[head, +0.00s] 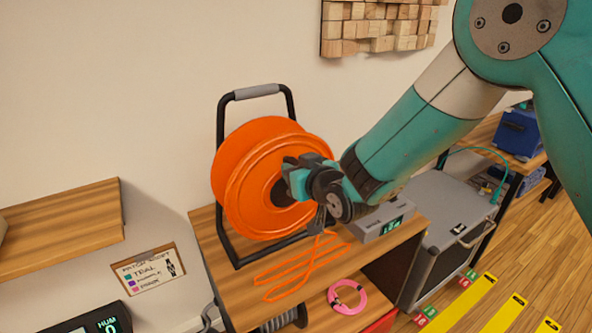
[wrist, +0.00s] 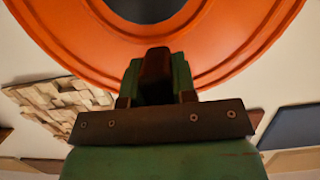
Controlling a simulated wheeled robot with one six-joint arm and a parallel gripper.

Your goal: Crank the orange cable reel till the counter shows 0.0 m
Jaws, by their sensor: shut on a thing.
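The orange cable reel (head: 258,170) stands in a black frame with a grey top grip on a wooden table. Its rim and dark hub also show in the wrist view (wrist: 215,62). My gripper (head: 297,172) is at the front face of the reel, near the hub. It is shut on the dark crank handle (wrist: 154,62), which shows between the jaws in the wrist view. The rest of the crank is hidden behind my gripper. A grey counter box (head: 390,225) with a lit green display sits right of the reel; its digits are too small to read surely.
Loose orange cable (head: 300,268) lies on the wooden table (head: 222,262) before the reel. A pink cable coil (head: 347,297) lies on a lower shelf. A grey case (head: 445,240) stands to the right, and a wooden shelf (head: 60,232) is at left.

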